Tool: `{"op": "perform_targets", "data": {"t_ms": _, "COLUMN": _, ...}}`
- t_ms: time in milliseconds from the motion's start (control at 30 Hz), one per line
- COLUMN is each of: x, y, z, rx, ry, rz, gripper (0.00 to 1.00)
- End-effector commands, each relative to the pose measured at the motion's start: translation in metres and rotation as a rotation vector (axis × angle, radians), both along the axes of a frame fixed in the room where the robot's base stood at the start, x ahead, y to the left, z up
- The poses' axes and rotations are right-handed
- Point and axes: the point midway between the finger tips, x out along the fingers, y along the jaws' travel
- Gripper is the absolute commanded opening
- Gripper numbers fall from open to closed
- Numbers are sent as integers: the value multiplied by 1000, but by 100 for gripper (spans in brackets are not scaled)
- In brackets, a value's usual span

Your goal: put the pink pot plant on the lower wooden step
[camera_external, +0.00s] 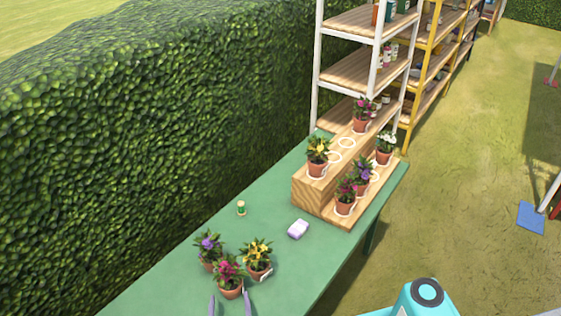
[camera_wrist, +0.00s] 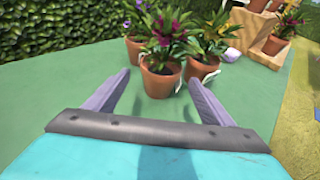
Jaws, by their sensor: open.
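The pink pot plant (camera_external: 229,278), in a terracotta pot, stands on the green table at the front of a group of three. My gripper (camera_external: 230,302) is open just in front of it, one finger to each side. In the wrist view the pink plant's pot (camera_wrist: 160,78) is between and slightly beyond the fingertips, and I cannot tell whether they touch it. The lower wooden step (camera_external: 335,219) is farther along the table.
A purple plant (camera_external: 209,249) and a yellow plant (camera_external: 257,256) stand close behind the pink one. A lilac sponge-like block (camera_external: 298,229) and a small green spool (camera_external: 241,208) lie on the table (camera_external: 160,285). The upper step (camera_external: 307,193) holds two plants and shows white rings.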

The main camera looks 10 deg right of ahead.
Motion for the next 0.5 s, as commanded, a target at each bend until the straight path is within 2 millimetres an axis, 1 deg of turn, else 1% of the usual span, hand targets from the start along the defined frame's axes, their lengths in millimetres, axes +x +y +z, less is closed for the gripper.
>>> {"op": "perform_targets", "data": {"t_ms": 167, "x": 4, "y": 0, "z": -1, "rx": 0, "ry": 0, "rz": -1, "gripper": 76}}
{"op": "perform_targets", "data": {"t_ms": 267, "x": 13, "y": 0, "z": -4, "rx": 1, "ry": 0, "rz": -1, "gripper": 76}}
{"op": "perform_targets", "data": {"t_ms": 500, "x": 42, "y": -1, "z": -14, "rx": -1, "ry": 0, "rz": -3, "gripper": 76}}
